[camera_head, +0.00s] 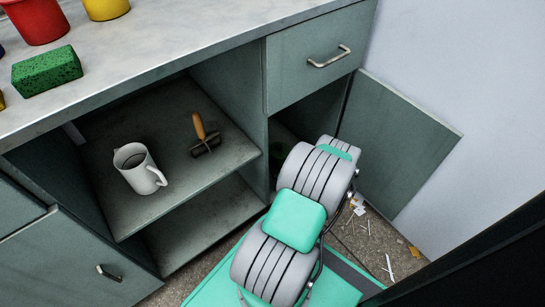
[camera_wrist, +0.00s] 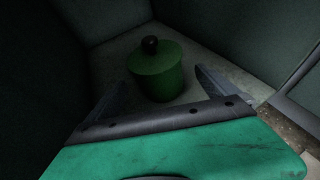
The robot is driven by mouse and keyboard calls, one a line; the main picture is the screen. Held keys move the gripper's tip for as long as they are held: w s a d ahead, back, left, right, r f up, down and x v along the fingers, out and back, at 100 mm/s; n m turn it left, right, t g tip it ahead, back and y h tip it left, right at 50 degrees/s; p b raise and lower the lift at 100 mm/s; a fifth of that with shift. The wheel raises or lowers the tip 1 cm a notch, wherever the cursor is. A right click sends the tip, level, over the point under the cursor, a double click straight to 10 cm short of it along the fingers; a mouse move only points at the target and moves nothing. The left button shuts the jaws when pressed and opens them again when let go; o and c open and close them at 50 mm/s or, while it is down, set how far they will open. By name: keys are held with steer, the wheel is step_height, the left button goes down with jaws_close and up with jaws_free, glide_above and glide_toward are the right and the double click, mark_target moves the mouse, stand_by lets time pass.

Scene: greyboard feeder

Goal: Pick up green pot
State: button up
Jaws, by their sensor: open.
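A green pot (camera_wrist: 155,74) with a lid and a dark round knob stands upright in the wrist view, on the floor of a dark cabinet compartment. My gripper (camera_wrist: 160,88) is open, with one finger to the left of the pot and the other to the right. The fingers appear apart from the pot, and I cannot tell the exact depth between them. In the head view, my arm reaches into the lower right compartment and hides most of it; only a faint dark green patch (camera_head: 277,150) shows inside.
The compartment walls stand close on the left and right. An open cabinet door (camera_head: 398,140) is to the right of my arm, below a closed drawer (camera_head: 318,55). A white mug (camera_head: 135,170) and a wooden-handled tool (camera_head: 203,135) are on the left shelf. A green sponge (camera_head: 47,71) lies on the counter.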

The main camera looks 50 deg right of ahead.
steer(key=b+x, duration=0.1)
steer(key=x, duration=0.1)
steer(key=b+x, duration=0.1)
steer(key=x, duration=0.1)
steer(key=b+x, duration=0.1)
steer(key=x, duration=0.2)
steer(key=shift+w+a+f, duration=0.1)
steer(key=shift+a+f, duration=0.05)
steer(key=shift+a, duration=0.15)
steer(key=shift+w+d, duration=0.1)
steer(key=c, duration=1.8)
